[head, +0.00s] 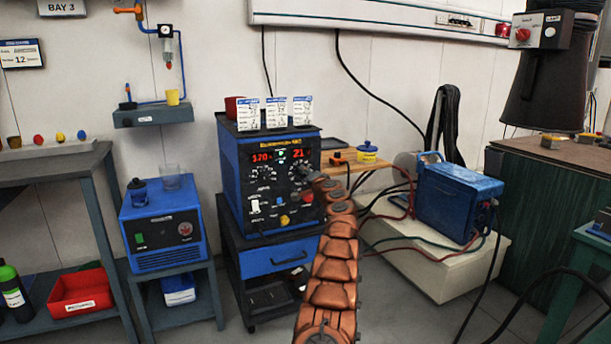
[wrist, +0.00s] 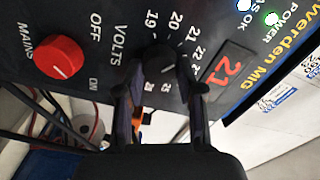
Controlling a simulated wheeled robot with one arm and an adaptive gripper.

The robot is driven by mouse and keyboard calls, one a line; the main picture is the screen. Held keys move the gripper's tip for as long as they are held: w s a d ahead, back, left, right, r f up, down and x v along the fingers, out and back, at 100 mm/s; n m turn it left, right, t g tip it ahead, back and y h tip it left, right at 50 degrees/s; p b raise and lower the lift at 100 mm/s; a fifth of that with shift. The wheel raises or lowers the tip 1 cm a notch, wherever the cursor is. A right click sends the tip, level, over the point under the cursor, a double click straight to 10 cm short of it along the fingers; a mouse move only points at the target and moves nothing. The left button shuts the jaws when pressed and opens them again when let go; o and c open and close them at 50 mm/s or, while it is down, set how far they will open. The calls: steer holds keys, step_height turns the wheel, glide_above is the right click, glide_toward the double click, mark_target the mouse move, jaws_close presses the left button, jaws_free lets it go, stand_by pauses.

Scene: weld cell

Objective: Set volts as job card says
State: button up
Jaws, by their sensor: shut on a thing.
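The blue welder (head: 230,165) stands on a cart, its black front panel facing out. Its red volts display (head: 298,153) reads 21, which also shows in the wrist view (wrist: 224,69). In the wrist view the black volts knob (wrist: 160,62) sits between my fingertips, ringed by a printed scale with 19 to 22 legible. My gripper (wrist: 160,88) is shut on this knob. In the head view my arm hides part of the panel's right side. Several white cards (head: 275,112) stand on top of the welder; their writing is too small to read.
A red MAINS knob (wrist: 62,58) lies beside the volts scale. A blue unit (head: 160,225) stands on a stand to the left. Another blue machine (head: 458,195) with cables sits on a pale block to the right. A wooden shelf (head: 378,172) is behind my arm.

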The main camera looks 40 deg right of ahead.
steer(key=shift+m+p, duration=0.35)
steer(key=shift+m, duration=1.65)
steer(key=o, duration=1.2)
steer(key=shift+c, duration=0.2)
steer(key=shift+s, duration=0.15)
